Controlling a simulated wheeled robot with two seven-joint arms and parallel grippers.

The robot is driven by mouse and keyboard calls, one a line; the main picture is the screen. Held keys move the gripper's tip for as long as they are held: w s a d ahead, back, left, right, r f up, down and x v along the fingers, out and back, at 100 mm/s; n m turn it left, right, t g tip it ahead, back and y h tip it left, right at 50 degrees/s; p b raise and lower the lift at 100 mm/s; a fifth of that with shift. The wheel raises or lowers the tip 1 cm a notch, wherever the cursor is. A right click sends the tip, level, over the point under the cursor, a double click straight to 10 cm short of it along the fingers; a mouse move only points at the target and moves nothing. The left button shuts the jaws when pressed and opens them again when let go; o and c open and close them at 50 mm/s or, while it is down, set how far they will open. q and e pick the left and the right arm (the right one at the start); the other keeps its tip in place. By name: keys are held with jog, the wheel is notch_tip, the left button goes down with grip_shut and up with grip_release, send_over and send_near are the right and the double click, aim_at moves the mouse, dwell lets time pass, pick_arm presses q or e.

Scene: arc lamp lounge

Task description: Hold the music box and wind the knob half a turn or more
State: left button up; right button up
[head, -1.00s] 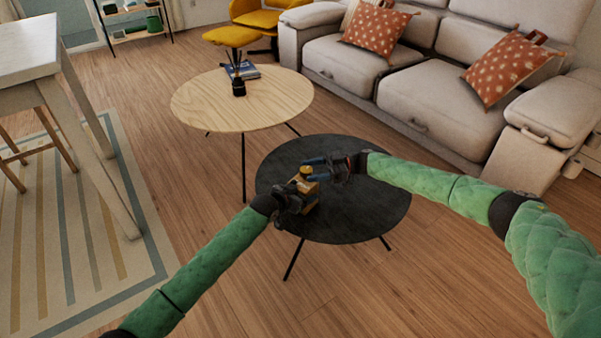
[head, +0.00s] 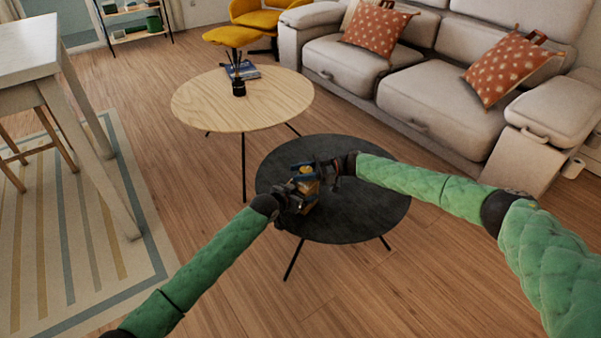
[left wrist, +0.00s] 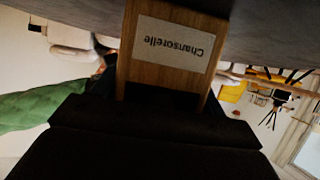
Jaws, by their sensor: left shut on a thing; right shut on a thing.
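The music box (head: 313,187) is a small wooden box on the dark round table (head: 375,212). My left gripper (head: 298,198) is shut on the box from the near left side. The fingers partly hide the knob, and the left gripper hides part of the box.
A light wooden round table (head: 205,105) stands behind, holding a dark diffuser with sticks (head: 238,86) and a book (head: 245,71). A beige sofa (head: 440,95) is at the back right. A white table (head: 25,60) stands at the left. The dark table's right part is bare.

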jog(key=shift+t, duration=0.3)
jog(key=shift+m+t, duration=0.8)
jog(key=shift+t, duration=0.1)
jog(key=shift+w+m+t, duration=0.2)
jog(key=shift+m+t, duration=0.5)
jog(key=shift+t, duration=0.4)
jog(key=shift+a, duration=0.1)
jog(key=o, duration=1)
jog(key=d, duration=1.2)
jog(key=shift+s, duration=0.25)
